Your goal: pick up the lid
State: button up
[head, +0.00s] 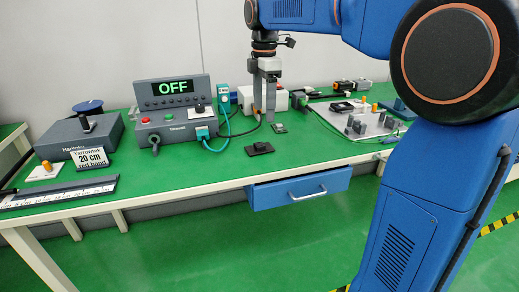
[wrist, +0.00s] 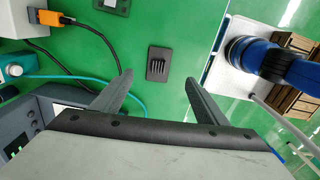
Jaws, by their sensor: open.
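A small black plate with a raised ribbed part, which looks like the lid (head: 259,148), lies flat on the green tabletop near its front edge. In the wrist view the lid (wrist: 158,63) shows just beyond the gap between the fingertips, with green around it. My gripper (head: 269,117) points down above the table, behind the lid in the head view. Its two fingers stand apart in the wrist view (wrist: 158,78), with nothing between them. The gripper is clear of the lid; its exact height is hard to tell.
A grey control box (head: 176,127) with an OFF display (head: 173,87) stands left of the lid. Teal and black cables run near it. A white box (head: 248,98) stands behind the gripper, and a small green-grey part (head: 279,128) lies right of it. A light board with grey parts (head: 355,122) lies further right.

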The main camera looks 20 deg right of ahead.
send_over(262, 144)
jog(key=f, duration=0.6)
jog(key=shift+w+d+f, duration=0.1)
jog(key=shift+d+f, duration=0.15)
jog(key=shift+f, duration=0.05)
jog(key=shift+a+f, duration=0.15)
jog(key=shift+f, duration=1.2)
jog(key=shift+a+f, duration=0.1)
jog(key=shift+f, duration=1.2)
jog(key=c, duration=1.1)
